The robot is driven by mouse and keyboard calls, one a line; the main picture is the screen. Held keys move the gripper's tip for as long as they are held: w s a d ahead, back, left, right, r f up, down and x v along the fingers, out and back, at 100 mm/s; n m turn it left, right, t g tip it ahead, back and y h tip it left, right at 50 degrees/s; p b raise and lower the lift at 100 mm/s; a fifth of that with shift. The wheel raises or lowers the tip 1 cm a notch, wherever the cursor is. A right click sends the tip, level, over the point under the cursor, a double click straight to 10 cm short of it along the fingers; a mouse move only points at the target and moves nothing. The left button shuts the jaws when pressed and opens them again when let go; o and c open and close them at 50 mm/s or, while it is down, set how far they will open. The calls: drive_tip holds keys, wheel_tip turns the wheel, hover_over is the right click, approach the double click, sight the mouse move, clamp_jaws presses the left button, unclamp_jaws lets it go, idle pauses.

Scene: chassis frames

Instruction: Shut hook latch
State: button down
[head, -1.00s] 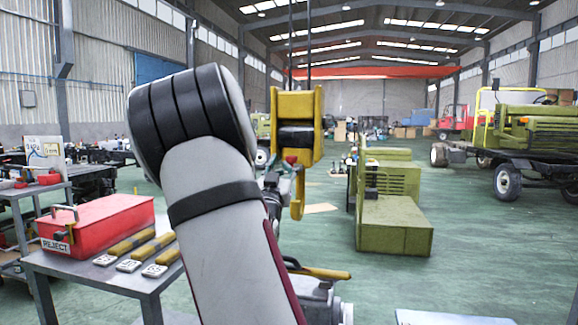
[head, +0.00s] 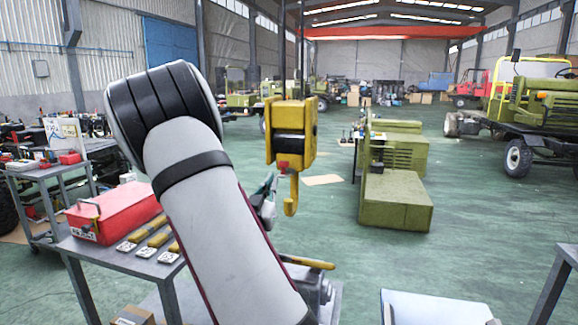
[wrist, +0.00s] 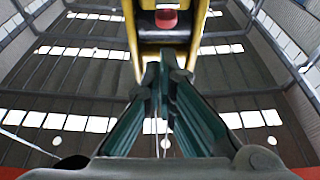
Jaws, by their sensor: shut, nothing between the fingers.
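The yellow hook block (head: 291,133) hangs from cables in the head view, with its yellow hook (head: 291,196) below it. A small red part (head: 284,167), seemingly the latch, shows at the block's underside; whether it closes the hook's mouth I cannot tell. My gripper (head: 266,196) is just left of the hook, partly hidden behind my arm. In the wrist view, my gripper's teal fingers (wrist: 161,78) are together and empty, pointing up at the yellow hook (wrist: 140,50). A red part (wrist: 166,18) shows above the fingertips. Whether they touch the hook is unclear.
A grey table (head: 78,245) at left bears a red box (head: 115,211) and several yellow-handled tools (head: 150,240). A green machine (head: 397,203) stands right of the hook. A white-topped surface (head: 435,308) is at the front right. Green floor lies clear between.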

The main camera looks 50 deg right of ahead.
sight(282, 177)
drive_tip(key=shift+s+a+p, duration=0.3)
drive_tip(key=shift+s+a, duration=0.1)
drive_tip(key=p+x, duration=0.1)
drive_tip(key=x, duration=0.8)
drive_tip(key=shift+w+d+r, duration=0.1)
drive_tip(key=shift+d+r, duration=0.05)
drive_tip(key=shift+d, duration=0.05)
drive_tip(key=f, duration=0.3)
drive_tip(key=shift+w+d+p, duration=0.2)
drive_tip(key=shift+d+p, duration=0.05)
drive_tip(key=shift+p, duration=0.05)
drive_tip(key=shift+f, duration=0.5)
